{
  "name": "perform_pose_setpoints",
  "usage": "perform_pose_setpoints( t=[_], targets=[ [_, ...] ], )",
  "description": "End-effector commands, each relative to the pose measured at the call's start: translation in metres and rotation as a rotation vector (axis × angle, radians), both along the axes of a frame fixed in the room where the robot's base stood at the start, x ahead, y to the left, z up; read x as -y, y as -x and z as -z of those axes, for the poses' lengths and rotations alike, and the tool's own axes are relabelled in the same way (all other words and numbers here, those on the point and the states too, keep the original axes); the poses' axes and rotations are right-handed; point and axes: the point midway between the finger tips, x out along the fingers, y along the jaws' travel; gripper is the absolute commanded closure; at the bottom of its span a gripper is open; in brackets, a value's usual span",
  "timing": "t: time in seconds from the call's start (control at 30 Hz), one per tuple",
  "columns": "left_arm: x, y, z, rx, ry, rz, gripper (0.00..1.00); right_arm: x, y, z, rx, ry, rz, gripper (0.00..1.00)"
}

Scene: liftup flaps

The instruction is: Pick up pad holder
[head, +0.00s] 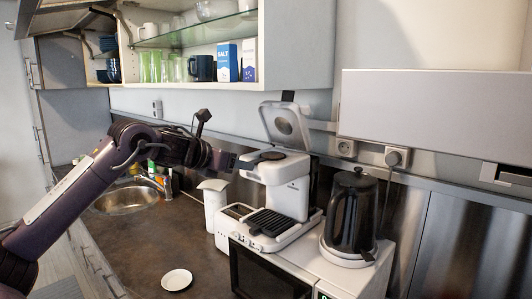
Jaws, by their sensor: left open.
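A white coffee machine (290,190) stands on top of the microwave with its lid (287,122) raised. The pad holder appears to be the dark, flat piece (268,156) at the top opening of the machine, under the raised lid. My left gripper (240,163) reaches in from the left at about that height, just left of the dark piece. It is open, with nothing seen between its fingers. I cannot tell whether its fingertips touch the piece. My right gripper is not in view.
A black kettle (351,215) stands right of the machine on the microwave (262,272). A white canister (213,203) stands left of it. A small white saucer (176,280) lies on the dark counter (150,245). The sink (126,199) is further left. An open cupboard (195,50) hangs above.

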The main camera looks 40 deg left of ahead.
Motion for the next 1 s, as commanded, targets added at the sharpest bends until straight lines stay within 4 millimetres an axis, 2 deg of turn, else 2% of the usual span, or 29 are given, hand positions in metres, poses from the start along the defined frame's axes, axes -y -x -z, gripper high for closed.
perform_pose_setpoints(
  t=[0.27, 0.63, 1.0],
  targets=[
    [0.0003, -0.0025, 0.0023, 0.000, 0.000, 0.000, 0.53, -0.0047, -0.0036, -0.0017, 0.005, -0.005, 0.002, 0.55],
    [0.0003, -0.0023, 0.0020, 0.000, 0.001, 0.000, 1.00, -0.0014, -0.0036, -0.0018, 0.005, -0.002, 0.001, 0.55],
    [0.0002, -0.0023, -0.0002, 0.002, 0.000, 0.000, 1.00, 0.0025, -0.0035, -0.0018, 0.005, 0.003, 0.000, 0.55]
  ],
)
